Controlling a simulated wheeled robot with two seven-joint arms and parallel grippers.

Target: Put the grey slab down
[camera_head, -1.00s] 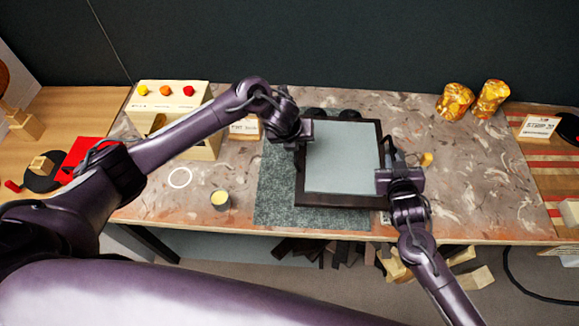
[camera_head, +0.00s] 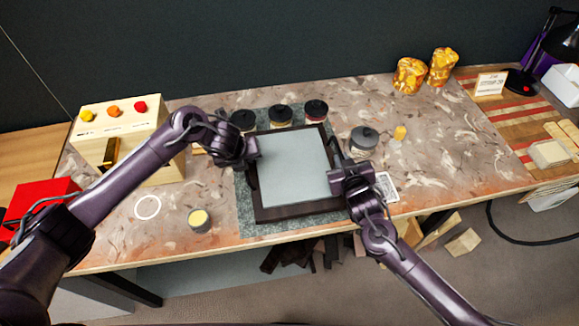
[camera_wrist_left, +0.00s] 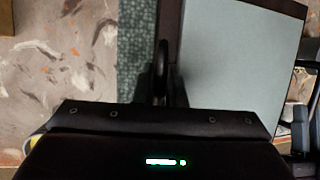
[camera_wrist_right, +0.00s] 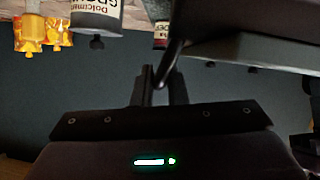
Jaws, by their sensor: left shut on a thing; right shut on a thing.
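The grey slab (camera_head: 293,165) is a flat pale plate in a dark frame (camera_head: 300,211), over the speckled green mat (camera_head: 243,221). My left gripper (camera_head: 252,166) is shut on the frame's left side, on a dark loop handle (camera_wrist_left: 161,68). My right gripper (camera_head: 341,168) is shut on the right side, on a thin dark handle (camera_wrist_right: 176,58). The slab looks roughly level. Its underside is hidden in the head view, so I cannot tell whether it touches the mat.
Dark-lidded jars (camera_head: 280,116) stand behind the slab, and another jar (camera_head: 363,138) is close to my right gripper. A small tin (camera_head: 199,220) and white ring (camera_head: 147,207) lie left. Amber lumps (camera_head: 409,76) stand at back right.

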